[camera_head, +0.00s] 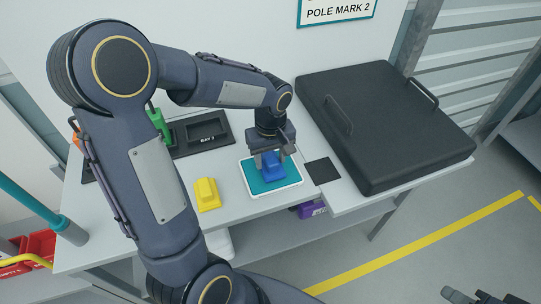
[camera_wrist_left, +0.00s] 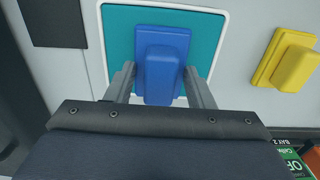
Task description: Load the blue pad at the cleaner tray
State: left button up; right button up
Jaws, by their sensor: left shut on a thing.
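The blue pad (camera_head: 272,166) is between the fingers of my left gripper (camera_head: 270,160), which is shut on it. It also shows in the left wrist view (camera_wrist_left: 162,45), a block with a raised middle and a finger on either side. The pad is over the teal cleaner tray (camera_head: 256,183) with a white rim, inside its outline. I cannot tell whether it touches the tray. The tray fills the upper middle of the left wrist view (camera_wrist_left: 118,28). A dark piece at the bottom right edge of the head view looks like my right gripper (camera_head: 478,298), mostly cut off.
A yellow pad (camera_head: 207,194) lies left of the tray. A black square (camera_head: 322,171) lies right of it, beside a large black case (camera_head: 385,120) with handles. A black BAY 2 holder (camera_head: 200,135) and a green block (camera_head: 156,120) are behind. The bench front is clear.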

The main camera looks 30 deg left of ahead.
aim_at(270, 157)
pick_arm(q)
jog(key=shift+f+b, duration=0.55)
jog(key=shift+f, duration=0.05)
dwell(1.7)
jog(key=shift+r, duration=0.1)
notch_tip(270, 157, up, 7)
jog(key=p, duration=0.5)
jog(key=shift+p, duration=0.3)
dwell(0.7)
